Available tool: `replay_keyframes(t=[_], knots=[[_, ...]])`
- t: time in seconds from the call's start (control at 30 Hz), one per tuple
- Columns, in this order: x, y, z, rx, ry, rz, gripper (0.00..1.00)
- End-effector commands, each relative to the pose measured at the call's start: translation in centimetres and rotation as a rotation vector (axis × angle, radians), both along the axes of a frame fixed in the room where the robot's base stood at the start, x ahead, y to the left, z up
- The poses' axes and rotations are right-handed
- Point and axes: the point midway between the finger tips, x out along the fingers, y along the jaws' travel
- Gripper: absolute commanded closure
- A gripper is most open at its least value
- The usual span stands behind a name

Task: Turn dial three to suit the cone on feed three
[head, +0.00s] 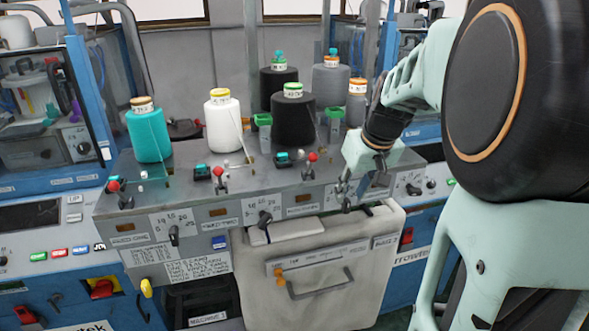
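A grey feed panel (195,194) runs across the machine front. The black cone (293,120) with a green-and-white top stands on its ledge behind the right-hand feed, whose plate appears to read feed three (303,210). The top's fine print is too small to read. Dial three (347,206) is a small dark knob on the panel's right, partly covered by my gripper (358,192). My gripper points down at the panel's front edge, close to this dial; contact is unclear. Its finger gap is too small to judge. The dial's pointer and scale cannot be made out.
Dial one (173,236) and dial two (265,218) sit further left, below the teal cone (150,132) and white cone (222,125). Red-knobbed levers (221,170) stick up from the ledge. A pale bin (325,280) with a handle stands below the panel's right.

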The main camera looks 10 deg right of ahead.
Motion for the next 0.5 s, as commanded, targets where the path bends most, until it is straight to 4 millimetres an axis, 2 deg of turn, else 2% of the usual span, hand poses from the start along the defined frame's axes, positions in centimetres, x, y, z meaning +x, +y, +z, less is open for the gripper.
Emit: replay_keyframes(t=[0.1,0.2,0.5], knots=[[0.7,0.0,-2.0,0.002,0.004,0.000,0.70],[1.3,0.1,-3.2,0.001,0.003,0.000,0.70],[1.8,0.1,-4.5,0.000,0.000,-0.001,0.70]])
